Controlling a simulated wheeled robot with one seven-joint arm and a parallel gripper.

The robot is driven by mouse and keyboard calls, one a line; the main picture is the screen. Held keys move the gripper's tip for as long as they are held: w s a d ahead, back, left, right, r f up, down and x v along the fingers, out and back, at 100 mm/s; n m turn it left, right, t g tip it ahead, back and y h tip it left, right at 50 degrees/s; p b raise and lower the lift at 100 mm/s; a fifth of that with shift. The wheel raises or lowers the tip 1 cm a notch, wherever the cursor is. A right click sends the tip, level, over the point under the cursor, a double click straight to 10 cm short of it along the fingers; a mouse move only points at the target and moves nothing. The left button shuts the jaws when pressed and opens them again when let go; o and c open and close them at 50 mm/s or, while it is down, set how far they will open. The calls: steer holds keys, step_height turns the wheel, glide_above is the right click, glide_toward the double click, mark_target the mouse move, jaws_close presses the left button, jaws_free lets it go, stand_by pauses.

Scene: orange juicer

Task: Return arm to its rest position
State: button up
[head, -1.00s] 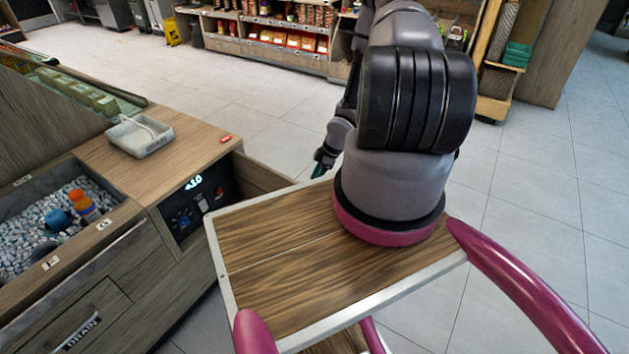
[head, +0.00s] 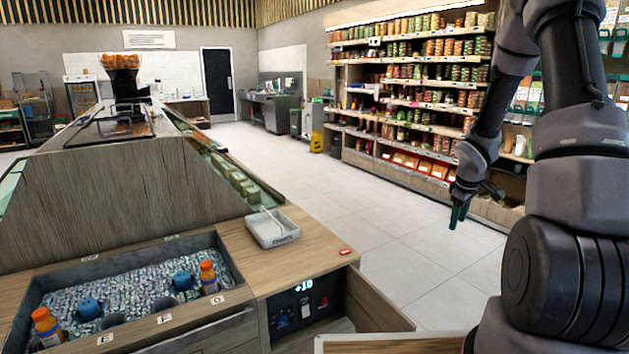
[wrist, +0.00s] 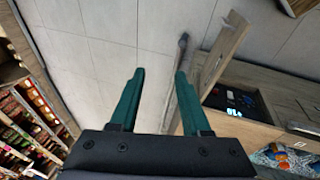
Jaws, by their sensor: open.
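My gripper (head: 459,214) hangs in the air over the floor aisle in the head view, with its green fingers pointing down. My grey and black arm (head: 570,200) fills the right side of that view. In the wrist view my gripper (wrist: 159,92) shows two green fingers set well apart. Nothing is held.
A counter has an ice bin (head: 131,288) with bottles, a grey tray (head: 272,228) and an open control panel (head: 305,303) with a door swung out. A juicer (head: 122,82) stands behind. Stocked shelves (head: 415,100) line the right. The tiled aisle is clear.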

steer(key=s+a+r+m+t, duration=0.1)
steer(key=s+a+r+m, duration=0.15)
steer(key=r, duration=0.55)
steer(key=s+a+r+m, duration=0.2)
steer(key=s+r, duration=0.2)
steer(key=r, duration=0.3)
steer(key=s+a+r+m+t, duration=0.1)
steer(key=s+a+r+m, duration=0.15)
steer(key=r, duration=0.55)
steer(key=s+a+r+m+t+y, duration=0.1)
steer(key=s+a+r+m, duration=0.1)
steer(key=s+a+r, duration=0.3)
steer(key=s+a+r+m+y, duration=0.2)
steer(key=s+a+r, duration=0.3)
steer(key=s, duration=0.6)
steer(key=shift+s+a+t, duration=0.2)
steer(key=shift+a+t, duration=0.1)
steer(key=shift+t, duration=0.1)
